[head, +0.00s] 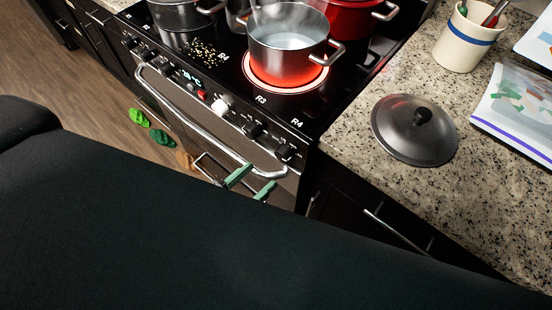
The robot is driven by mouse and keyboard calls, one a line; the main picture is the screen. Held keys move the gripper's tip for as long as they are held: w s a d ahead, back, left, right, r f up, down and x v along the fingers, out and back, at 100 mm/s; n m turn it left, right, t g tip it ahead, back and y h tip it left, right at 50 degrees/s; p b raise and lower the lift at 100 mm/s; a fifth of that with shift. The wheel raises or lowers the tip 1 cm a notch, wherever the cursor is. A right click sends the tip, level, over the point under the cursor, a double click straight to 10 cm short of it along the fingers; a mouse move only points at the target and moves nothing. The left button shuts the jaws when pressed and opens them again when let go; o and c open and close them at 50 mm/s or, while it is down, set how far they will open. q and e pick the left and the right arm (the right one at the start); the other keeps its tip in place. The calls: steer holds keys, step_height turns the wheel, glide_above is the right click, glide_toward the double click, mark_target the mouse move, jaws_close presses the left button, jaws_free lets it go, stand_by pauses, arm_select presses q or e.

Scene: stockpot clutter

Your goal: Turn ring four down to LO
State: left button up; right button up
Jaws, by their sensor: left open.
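The black cooktop has a glowing red ring (250,80) under a steaming steel pot (288,55) of pale liquid. A label reading R4 stands left of this ring, and R3 and another R4 stand on the front edge. On the front panel are a white knob (220,105), a dark knob (252,130) below R3 and a dark rightmost knob (284,152) below the front R4. Their settings are too small to read. My left gripper (250,183), with green fingers, is open and empty in front of the oven, below the rightmost knob. My right gripper is out of view.
The oven handle (200,122) runs below the knobs, close to the left gripper. Another steel pot (178,14) and a red pot (352,18) stand behind. The speckled counter (350,145) at right holds a dark lid (414,135), utensil crock (466,45) and bag (515,105).

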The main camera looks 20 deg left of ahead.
mark_target(280, 158)
arm_select(q)
steer(key=p+x, duration=0.1)
steer(key=x, duration=0.4)
steer(key=shift+w+r, duration=0.1)
steer(key=shift+r, duration=0.05)
steer(key=shift+x, duration=0.9)
steer(key=c, duration=1)
